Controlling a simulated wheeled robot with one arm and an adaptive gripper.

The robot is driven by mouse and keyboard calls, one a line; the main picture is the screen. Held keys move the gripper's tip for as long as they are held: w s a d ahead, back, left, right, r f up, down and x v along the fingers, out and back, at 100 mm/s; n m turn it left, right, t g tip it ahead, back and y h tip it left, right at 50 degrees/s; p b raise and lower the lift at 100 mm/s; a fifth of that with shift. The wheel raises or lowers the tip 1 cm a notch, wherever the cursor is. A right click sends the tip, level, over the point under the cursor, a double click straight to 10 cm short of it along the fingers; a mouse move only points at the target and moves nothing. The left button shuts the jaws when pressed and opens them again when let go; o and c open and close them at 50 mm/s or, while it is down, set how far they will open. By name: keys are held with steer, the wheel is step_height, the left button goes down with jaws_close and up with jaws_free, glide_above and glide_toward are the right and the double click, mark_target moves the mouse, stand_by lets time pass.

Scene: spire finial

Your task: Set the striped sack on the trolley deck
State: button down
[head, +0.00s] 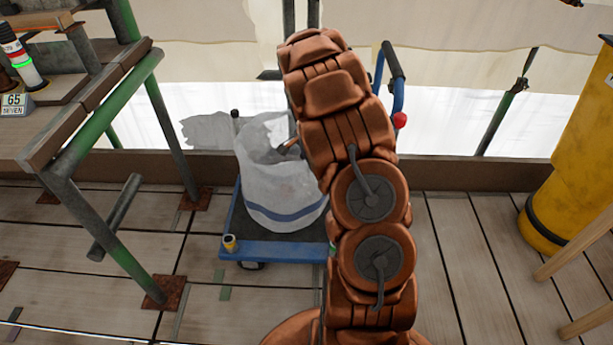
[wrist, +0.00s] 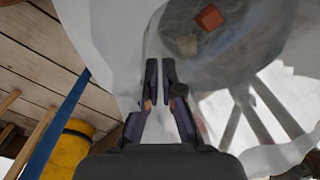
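The striped sack (head: 285,190) is white with a blue band near its bottom. It stands upright and open-topped on the dark deck of the blue-edged trolley (head: 275,250). My gripper (head: 289,148) is at the sack's upper rim, mostly hidden behind my arm in the head view. In the wrist view, the fingers of my gripper (wrist: 160,75) are close together with the sack's pale rim (wrist: 152,35) between them. The sack's grey inside shows to the right, with a reddish block (wrist: 209,17) and a beige lump in it.
A bench with green and grey pipe legs (head: 165,130) stands left of the trolley. A yellow cylinder (head: 580,150) and wooden legs are at the right. The trolley's blue handle (head: 398,95) rises behind my arm.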

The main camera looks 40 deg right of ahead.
steer(key=shift+f+b, duration=0.3)
steer(key=shift+f, duration=1.85)
steer(key=c, duration=1.3)
jaws_free()
